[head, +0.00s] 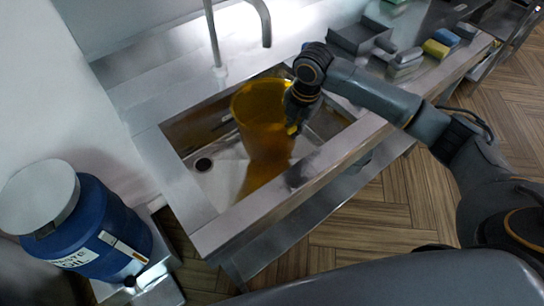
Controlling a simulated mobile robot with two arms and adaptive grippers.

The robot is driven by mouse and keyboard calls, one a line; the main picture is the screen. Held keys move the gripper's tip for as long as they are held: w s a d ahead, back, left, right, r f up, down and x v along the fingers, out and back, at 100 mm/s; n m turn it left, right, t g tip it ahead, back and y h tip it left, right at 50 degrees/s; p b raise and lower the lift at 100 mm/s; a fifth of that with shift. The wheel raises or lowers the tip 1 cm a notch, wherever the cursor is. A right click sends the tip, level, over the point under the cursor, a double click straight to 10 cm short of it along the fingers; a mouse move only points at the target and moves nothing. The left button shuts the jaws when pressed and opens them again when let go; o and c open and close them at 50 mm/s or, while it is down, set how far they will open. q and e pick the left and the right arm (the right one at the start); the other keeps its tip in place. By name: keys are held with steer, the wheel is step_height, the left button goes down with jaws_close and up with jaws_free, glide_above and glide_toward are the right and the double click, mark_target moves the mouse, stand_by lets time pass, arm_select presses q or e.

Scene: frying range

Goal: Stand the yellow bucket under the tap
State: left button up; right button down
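The yellow bucket (258,115) is in the steel sink basin (222,180), with its open top facing up. I cannot tell whether its base touches the basin floor. The tap (266,30) rises behind the basin, and its curved spout end shows above the bucket in the picture. My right gripper (293,126) is at the bucket's right side, pointing down and overlapping its rim and wall. Its fingers are dark and small there, so their grip on the wall is unclear. My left gripper is not in view.
A blue waste oil drum (95,225) with a grey lid stands at the lower left. A grey tray (357,36), grey blocks (404,62), a yellow sponge (435,49) and a blue one (447,37) lie on the counter at right. The drain (203,164) is uncovered.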

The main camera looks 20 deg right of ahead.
mark_target(292, 149)
step_height(292, 149, down, 9)
steer(key=shift+p, duration=0.5)
steer(key=c, duration=1.5)
jaws_free()
steer(key=r, duration=0.4)
steer(key=s+r, duration=0.1)
steer(key=r, duration=0.3)
steer(key=d+r, duration=0.1)
steer(key=r, duration=0.3)
steer(key=shift+s+b, duration=0.2)
steer(key=shift+b, duration=0.2)
